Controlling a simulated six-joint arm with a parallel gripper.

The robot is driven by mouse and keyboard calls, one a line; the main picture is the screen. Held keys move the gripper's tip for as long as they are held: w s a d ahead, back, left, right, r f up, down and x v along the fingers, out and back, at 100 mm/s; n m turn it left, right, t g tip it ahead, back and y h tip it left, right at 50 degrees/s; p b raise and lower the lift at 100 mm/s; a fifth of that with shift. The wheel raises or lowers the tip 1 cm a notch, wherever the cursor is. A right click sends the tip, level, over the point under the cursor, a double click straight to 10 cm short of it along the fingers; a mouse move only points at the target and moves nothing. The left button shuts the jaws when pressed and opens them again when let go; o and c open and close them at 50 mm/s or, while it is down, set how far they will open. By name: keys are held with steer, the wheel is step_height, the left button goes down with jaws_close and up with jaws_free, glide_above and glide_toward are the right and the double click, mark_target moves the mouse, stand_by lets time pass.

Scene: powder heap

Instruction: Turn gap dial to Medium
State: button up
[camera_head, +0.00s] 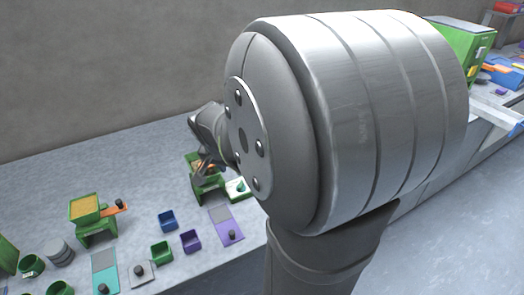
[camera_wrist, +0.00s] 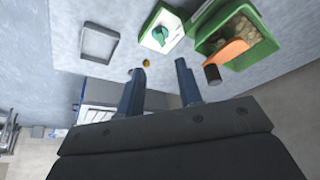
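A white plate with a green dial (camera_wrist: 160,34) lies beside a green machine (camera_wrist: 238,40); I take this to be the gap dial. Its setting marks are too small to read. The dial's plate also shows in the head view (camera_head: 238,189), partly hidden by my arm. My gripper (camera_wrist: 160,72) is open, with its two fingers apart and nothing between them. In the wrist view, the fingertips appear just below the dial plate, apart from it. The machine has an orange slide (camera_wrist: 232,53) with a black knob and holds brownish lumps.
An empty grey frame (camera_wrist: 98,43) lies left of the dial in the wrist view. In the head view, a second green machine (camera_head: 97,229), a blue bin (camera_head: 168,220), a green bin (camera_head: 161,252) and a purple bin (camera_head: 191,240) stand on the bench.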

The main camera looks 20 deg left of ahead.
steer(key=x, duration=1.2)
steer(key=shift+f, duration=0.25)
jaws_close()
